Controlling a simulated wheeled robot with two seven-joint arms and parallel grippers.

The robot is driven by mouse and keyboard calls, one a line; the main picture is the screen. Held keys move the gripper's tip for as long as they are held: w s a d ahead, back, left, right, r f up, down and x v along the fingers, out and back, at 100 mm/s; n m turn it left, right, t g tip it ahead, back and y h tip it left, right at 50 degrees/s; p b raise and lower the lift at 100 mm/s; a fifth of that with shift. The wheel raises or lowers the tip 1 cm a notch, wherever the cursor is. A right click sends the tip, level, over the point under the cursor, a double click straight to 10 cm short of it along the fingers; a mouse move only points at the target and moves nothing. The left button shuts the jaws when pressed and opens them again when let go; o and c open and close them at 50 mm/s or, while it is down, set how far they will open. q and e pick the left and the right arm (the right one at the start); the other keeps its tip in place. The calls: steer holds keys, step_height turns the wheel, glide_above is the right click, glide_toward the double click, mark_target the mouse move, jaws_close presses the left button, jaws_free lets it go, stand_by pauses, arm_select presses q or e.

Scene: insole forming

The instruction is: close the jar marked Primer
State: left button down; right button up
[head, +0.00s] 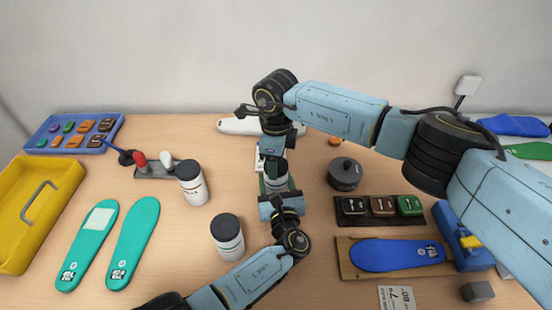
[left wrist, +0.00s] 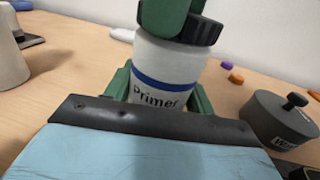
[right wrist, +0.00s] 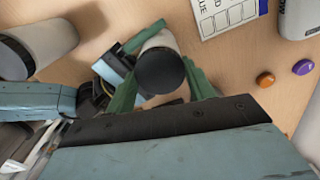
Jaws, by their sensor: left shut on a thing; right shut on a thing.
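The jar marked Primer (left wrist: 160,88) is white with a blue band and stands upright; it also shows in the head view (head: 275,184). My left gripper (head: 277,197) is shut around its body, with green fingers on both sides in the left wrist view. A black lid (left wrist: 202,33) sits at the jar's top; the right wrist view shows it from above (right wrist: 160,70). My right gripper (head: 272,168) comes down from above and is shut on the lid. I cannot tell how tightly the lid is seated.
Two other white jars with dark lids (head: 192,185) (head: 228,238) stand to the left. A grey round pot (head: 343,174) and a stamp rack (head: 380,218) are to the right. Teal insoles (head: 134,240) and a yellow bin (head: 30,205) lie at far left.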

steer(key=o, duration=1.2)
steer(key=shift+c, duration=0.2)
step_height(320, 180, up, 12)
arm_select(q)
steer(key=shift+c, duration=2.2)
jaws_free()
